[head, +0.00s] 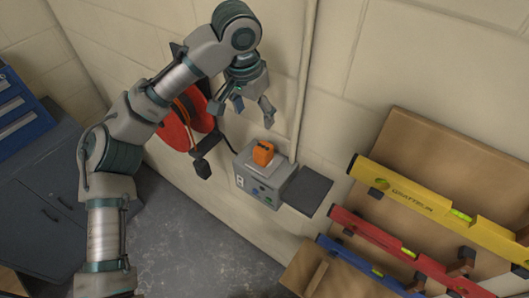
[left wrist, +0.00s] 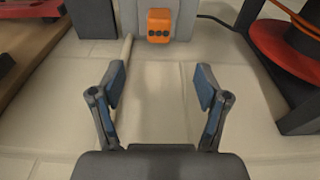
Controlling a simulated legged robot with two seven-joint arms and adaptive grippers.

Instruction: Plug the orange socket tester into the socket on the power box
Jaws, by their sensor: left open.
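The orange socket tester (head: 263,153) stands on a pale plate on top of the grey power box (head: 243,179), which is against the wall. I cannot tell whether it is seated in a socket. In the left wrist view the tester (left wrist: 158,25) shows dark dots on its near face, upright at the top centre, with part of the power box (left wrist: 191,22) beside it. My left gripper (head: 253,108) is open and empty, above and apart from the tester. Its spread fingers (left wrist: 160,84) show in the left wrist view, with the tester beyond them. My right gripper is not in view.
A red cable reel (head: 174,133) hangs left of the box. A dark flat panel (head: 307,190) juts out at its right. Yellow (head: 430,205) and red (head: 385,240) levels hang on a wooden board. A pipe (head: 305,80) runs up the wall. A dark cabinet (head: 50,190) stands left.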

